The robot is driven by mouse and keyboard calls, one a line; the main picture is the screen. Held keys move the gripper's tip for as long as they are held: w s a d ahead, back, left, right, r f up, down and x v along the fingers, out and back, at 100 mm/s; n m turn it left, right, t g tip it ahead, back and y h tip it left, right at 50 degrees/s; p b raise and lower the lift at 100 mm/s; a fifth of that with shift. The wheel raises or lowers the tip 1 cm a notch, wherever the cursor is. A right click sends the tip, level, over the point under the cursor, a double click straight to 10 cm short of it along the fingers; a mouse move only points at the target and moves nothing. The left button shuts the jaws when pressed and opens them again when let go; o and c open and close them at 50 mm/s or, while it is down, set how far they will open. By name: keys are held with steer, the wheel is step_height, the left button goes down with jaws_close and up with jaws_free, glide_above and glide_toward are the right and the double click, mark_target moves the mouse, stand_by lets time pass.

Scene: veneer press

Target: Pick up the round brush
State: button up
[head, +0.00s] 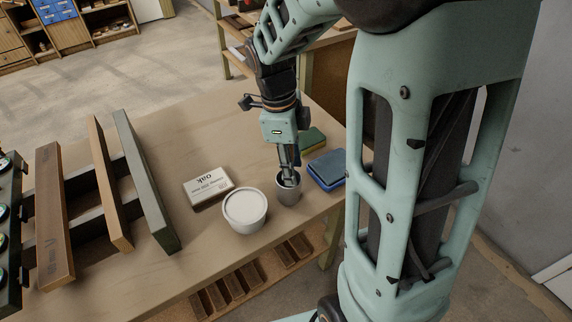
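My gripper (289,178) points down into a small grey cup (289,192) near the front edge of the wooden table. Its fingertips are at or just inside the cup's mouth. I cannot tell whether the fingers are open or shut. No round brush can be made out clearly; the gripper and the cup's wall hide most of the cup's inside.
A white round tub (245,209) stands just left of the cup, with a box labelled "oak" (209,186) behind it. Upright boards (146,182) stand at left.

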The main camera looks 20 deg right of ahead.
jaws_close()
steer(key=shift+r, duration=0.1)
